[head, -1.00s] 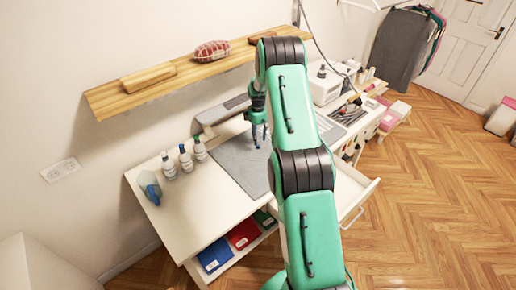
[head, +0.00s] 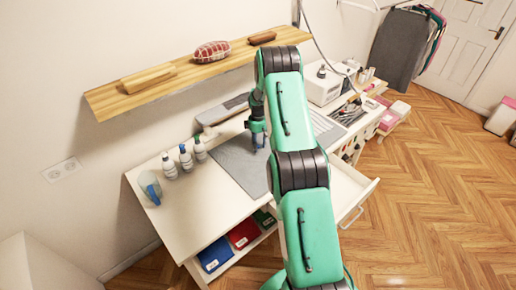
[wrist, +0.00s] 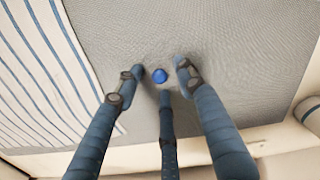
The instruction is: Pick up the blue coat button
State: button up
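The blue coat button (wrist: 160,75) is a small round blue piece on a grey woven surface in the wrist view. It lies between the fingertips of my gripper (wrist: 161,82), with grey cloth showing around it. The three blue-grey fingers are spread, one to each side of the button and one just below it in the picture. No finger is clearly touching it. In the head view my gripper (head: 257,140) points down low over the grey mat (head: 238,172); the button cannot be made out there.
Blue-striped cloth (wrist: 50,70) lies at the left in the wrist view. Several bottles (head: 186,158) and a blue container (head: 150,188) stand on the left of the white table (head: 190,215). A wooden shelf (head: 190,75) hangs behind. An open drawer (head: 350,190) juts out at right.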

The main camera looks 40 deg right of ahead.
jog(key=c, duration=0.8)
jog(key=shift+o, duration=0.2)
jog(key=shift+r, duration=0.15)
jog(key=shift+r, duration=1.65)
jog(key=s+a, duration=0.2)
jog(key=s, duration=0.2)
jog(key=s+a+r+b, duration=0.1)
jog(key=s+a, duration=0.2)
jog(key=s, duration=0.2)
jog(key=s+a, duration=0.3)
jog(key=s, duration=0.1)
jog(key=shift+s+a+r, duration=0.15)
jog(key=shift+s+r, duration=0.1)
jog(key=shift+s, duration=0.05)
